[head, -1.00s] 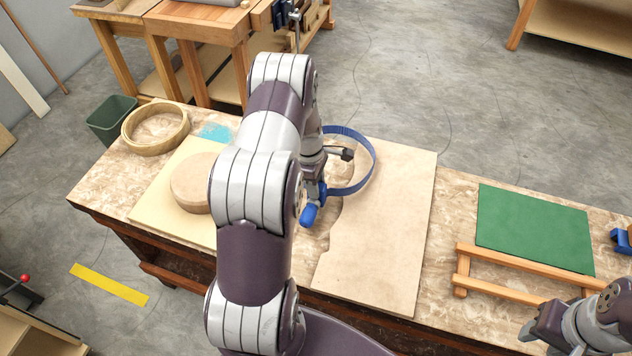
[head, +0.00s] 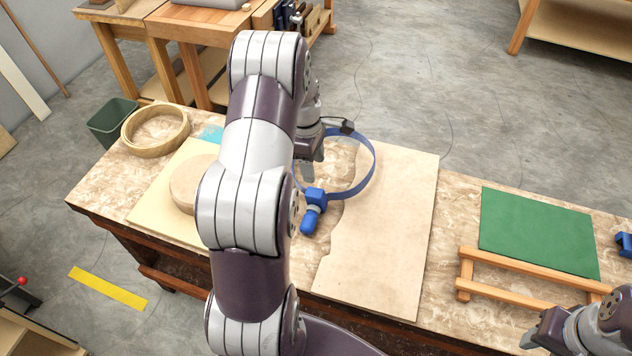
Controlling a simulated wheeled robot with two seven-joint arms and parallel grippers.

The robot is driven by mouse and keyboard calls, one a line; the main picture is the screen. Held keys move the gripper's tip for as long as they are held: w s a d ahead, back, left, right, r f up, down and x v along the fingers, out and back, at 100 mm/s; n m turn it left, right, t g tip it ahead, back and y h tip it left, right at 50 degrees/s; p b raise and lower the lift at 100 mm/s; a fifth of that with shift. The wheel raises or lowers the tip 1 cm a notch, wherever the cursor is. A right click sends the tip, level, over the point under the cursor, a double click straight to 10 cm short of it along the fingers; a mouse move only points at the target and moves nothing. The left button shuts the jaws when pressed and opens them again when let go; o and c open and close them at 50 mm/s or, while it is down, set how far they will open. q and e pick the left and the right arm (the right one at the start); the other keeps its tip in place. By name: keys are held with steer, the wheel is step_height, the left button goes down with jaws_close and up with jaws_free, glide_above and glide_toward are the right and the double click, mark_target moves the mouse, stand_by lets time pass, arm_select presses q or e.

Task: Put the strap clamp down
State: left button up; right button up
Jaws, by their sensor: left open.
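The strap clamp is a blue looped band (head: 362,178) with a blue ratchet handle (head: 313,208). It lies at the back-left part of the pale board on the bench, and its left side is partly hidden by my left arm. My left gripper (head: 311,170) is open, inside the left part of the loop and behind the handle, apart from the handle in the picture. My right gripper (head: 530,338) shows at the bottom right corner, away from the clamp; its fingers are too cut off to judge.
A pale board (head: 385,235) covers the middle of the bench. A round wooden form (head: 186,182) is partly behind my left arm. A wooden ring (head: 155,131) sits at the back left. A green mat (head: 540,230) and a wooden rack (head: 500,290) are at the right.

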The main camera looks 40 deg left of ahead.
arm_select(q)
steer(key=s+d+r+m, duration=0.3)
steer(key=s+d+m, duration=0.3)
steer(key=d+m, duration=0.3)
steer(key=s+d+r+m+t+y, duration=0.1)
steer(key=s+d+r+m, duration=0.2)
steer(key=s+d+m, duration=0.4)
steer(key=d+m, duration=0.3)
steer(key=m, duration=0.2)
steer(key=shift+s+d+r+m, duration=0.15)
steer(key=shift+s+r+m, duration=0.1)
steer(key=shift+r+m, duration=0.15)
